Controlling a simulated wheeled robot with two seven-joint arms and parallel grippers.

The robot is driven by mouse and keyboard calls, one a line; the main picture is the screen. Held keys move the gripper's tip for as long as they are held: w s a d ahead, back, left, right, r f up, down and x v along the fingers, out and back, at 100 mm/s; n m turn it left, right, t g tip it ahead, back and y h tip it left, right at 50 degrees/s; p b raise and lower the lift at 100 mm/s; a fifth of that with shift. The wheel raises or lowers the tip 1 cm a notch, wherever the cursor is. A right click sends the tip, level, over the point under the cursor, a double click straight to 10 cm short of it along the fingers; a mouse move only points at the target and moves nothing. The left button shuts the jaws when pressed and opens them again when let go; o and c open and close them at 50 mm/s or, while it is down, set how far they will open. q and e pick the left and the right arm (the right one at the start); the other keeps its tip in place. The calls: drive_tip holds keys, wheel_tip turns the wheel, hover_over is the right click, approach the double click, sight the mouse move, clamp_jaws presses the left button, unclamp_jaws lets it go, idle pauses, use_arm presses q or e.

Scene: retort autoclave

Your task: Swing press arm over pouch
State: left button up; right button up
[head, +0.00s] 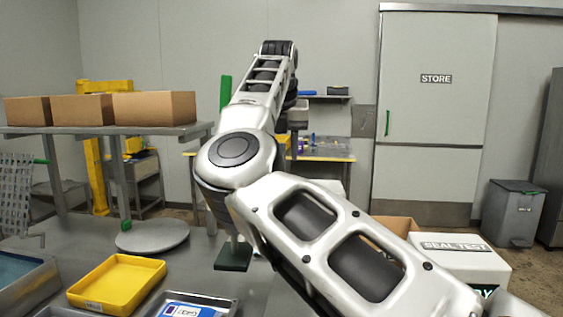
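My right arm comes in from the lower right and rises across the middle, ending near the back wall; its gripper fingers do not show. My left gripper is out of view. A blue and white packet (184,310), possibly the pouch, lies in a metal tray (232,304) at the bottom edge, partly cut off. A dark green base (233,258) with a short post stands on the table, mostly hidden by my arm. A green upright piece (225,92) shows behind my arm. I cannot tell which part is the press arm.
A yellow tray (117,281) and a round metal disc (152,236) sit on the grey table, left of my arm. Cardboard boxes (155,108) stand on a raised shelf. A white box marked SEAL TEST (462,262) is at right. A grey bin (513,213) stands near the STORE door.

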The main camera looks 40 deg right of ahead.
drive_tip(key=shift+x, duration=1.85)
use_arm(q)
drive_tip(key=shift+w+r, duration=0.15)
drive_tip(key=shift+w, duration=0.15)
use_arm(e)
drive_tip(key=shift+w, duration=0.1)
clamp_jaws()
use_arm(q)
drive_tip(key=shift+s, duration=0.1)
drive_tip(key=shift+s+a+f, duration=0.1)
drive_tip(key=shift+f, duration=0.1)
